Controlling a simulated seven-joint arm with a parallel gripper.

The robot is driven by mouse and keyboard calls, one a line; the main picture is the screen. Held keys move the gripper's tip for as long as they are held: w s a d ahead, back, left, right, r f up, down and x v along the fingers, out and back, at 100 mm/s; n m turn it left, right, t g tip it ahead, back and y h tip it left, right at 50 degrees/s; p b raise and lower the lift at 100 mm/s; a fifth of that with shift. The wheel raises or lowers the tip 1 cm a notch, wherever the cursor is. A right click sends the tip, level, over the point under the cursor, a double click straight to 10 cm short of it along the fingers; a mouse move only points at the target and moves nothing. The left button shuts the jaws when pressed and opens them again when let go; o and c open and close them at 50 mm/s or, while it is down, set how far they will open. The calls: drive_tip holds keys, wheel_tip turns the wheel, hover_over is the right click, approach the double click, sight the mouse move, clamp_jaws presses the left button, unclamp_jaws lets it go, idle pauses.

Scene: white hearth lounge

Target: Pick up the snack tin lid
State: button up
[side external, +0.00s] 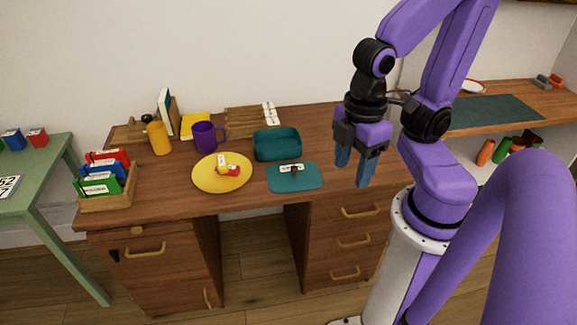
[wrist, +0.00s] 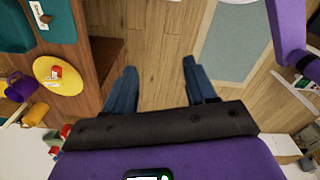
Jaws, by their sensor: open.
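The snack tin lid (side external: 296,183) looks like the flat teal rounded rectangle near the desk's front edge, with a small brown-and-white piece (side external: 291,168) on top. Behind it stands the open teal tin (side external: 277,146). In the wrist view the lid (wrist: 64,28) is at the upper left, cut by the frame edge. My gripper (side external: 354,171) is open and empty, to the right of the lid and above desk height, fingers pointing down. In the wrist view only floor shows between the blue fingers (wrist: 159,72).
A yellow plate (side external: 215,183) with small items sits left of the lid. A purple mug (side external: 205,138), orange cup (side external: 159,139) and wooden rack (side external: 107,203) of packets stand farther left. The desk (side external: 345,118) is clear right of the tin.

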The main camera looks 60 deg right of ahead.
drive_tip(key=w+f+n, duration=0.1)
drive_tip(key=w, duration=0.7)
drive_tip(key=n, duration=0.4)
hover_over(294, 167)
wheel_tip(294, 167, down, 10)
wheel_tip(294, 167, down, 17)
drive_tip(key=shift+r, duration=0.2)
clamp_jaws()
